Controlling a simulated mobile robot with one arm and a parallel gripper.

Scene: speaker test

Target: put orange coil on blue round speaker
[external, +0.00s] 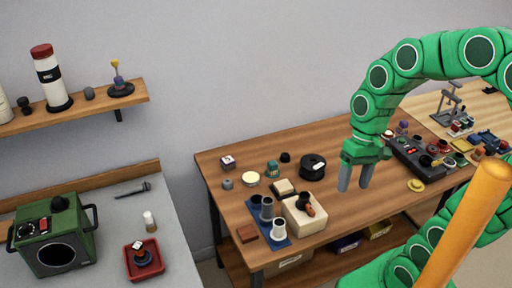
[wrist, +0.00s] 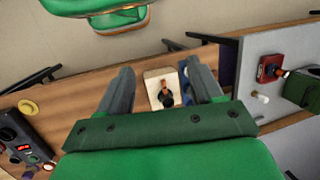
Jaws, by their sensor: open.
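My gripper (external: 355,180) is open and empty, pointing down above the wooden table. Its two grey fingers also show in the wrist view (wrist: 160,70), with a beige block between and beyond them. A small orange-brown piece, perhaps the orange coil (external: 310,210), lies against a black part on the beige block (external: 296,224); it also shows in the wrist view (wrist: 165,86). The gripper is above and right of it in the external view, apart from it. A dark blue round piece, perhaps the blue round speaker (external: 144,259), sits in a red tray on the grey bench at left.
Grey cylinders (external: 267,209) stand on a blue mat beside the block. A black spool (external: 313,166) lies behind it. A dark device with red lights (external: 412,153) is at right. A green box (external: 60,240) stands left of the red tray. A gap separates bench and table.

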